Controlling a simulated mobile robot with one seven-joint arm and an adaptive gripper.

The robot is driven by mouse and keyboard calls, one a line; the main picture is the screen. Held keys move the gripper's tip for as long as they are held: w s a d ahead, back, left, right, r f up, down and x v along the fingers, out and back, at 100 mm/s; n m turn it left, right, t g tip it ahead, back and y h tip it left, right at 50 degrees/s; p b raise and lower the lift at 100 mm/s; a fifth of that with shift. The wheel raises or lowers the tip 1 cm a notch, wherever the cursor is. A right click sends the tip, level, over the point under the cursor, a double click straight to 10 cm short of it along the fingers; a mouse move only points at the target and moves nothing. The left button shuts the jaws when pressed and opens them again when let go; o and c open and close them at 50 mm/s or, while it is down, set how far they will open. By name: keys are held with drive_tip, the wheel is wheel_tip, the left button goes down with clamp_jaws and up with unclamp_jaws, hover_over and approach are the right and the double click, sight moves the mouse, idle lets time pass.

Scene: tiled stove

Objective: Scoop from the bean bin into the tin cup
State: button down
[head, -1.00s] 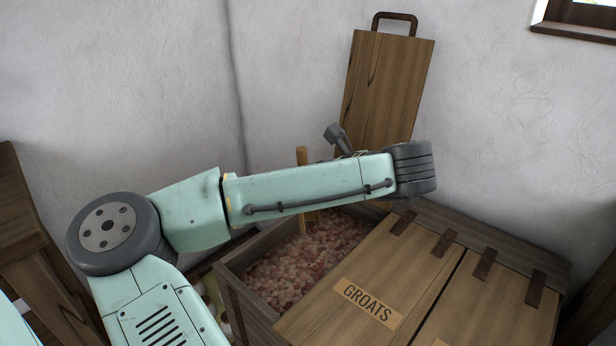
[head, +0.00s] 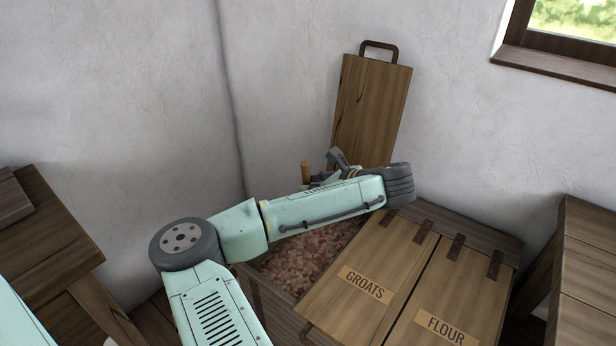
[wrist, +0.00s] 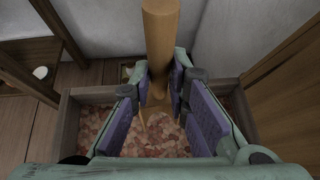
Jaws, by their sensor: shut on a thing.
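The bean bin (head: 250,292) is the open compartment at the left of a wooden chest, with reddish-brown beans (head: 305,255) inside. They also show below my gripper in the wrist view (wrist: 150,140). My gripper (wrist: 163,85) is shut on an upright round wooden handle (wrist: 158,40), probably the scoop's, over the bin. The handle's top (head: 305,170) shows in the head view beside my gripper (head: 322,178). My arm hides the rest. The lower end of the handle is hard to make out at the beans. I see no tin cup that I can identify.
The bin's raised lid (head: 370,105) leans back near the wall. Shut lids marked GROATS (head: 366,285) and FLOUR (head: 445,325) lie to the right. Wooden furniture stands at the left (head: 45,235) and right (head: 585,260). A small white object (wrist: 40,72) shows at the wrist view's left.

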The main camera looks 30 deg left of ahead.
drive_tip(key=shift+a+f+h, duration=0.15)
drive_tip(key=shift+a+h, duration=0.35)
drive_tip(key=shift+a, duration=0.15)
drive_tip(key=a+f+n+h+p, duration=0.1)
drive_tip(key=a+f+h+p, duration=0.5)
drive_tip(key=h, duration=0.8)
drive_tip(key=shift+s+a+f+n+p, duration=0.2)
drive_tip(key=shift+a+f+n+p, duration=0.1)
drive_tip(key=shift+a+f, duration=1.7)
drive_tip(key=shift+a+r, duration=0.3)
wheel_tip(320, 180, up, 7)
drive_tip(key=p, duration=0.4)
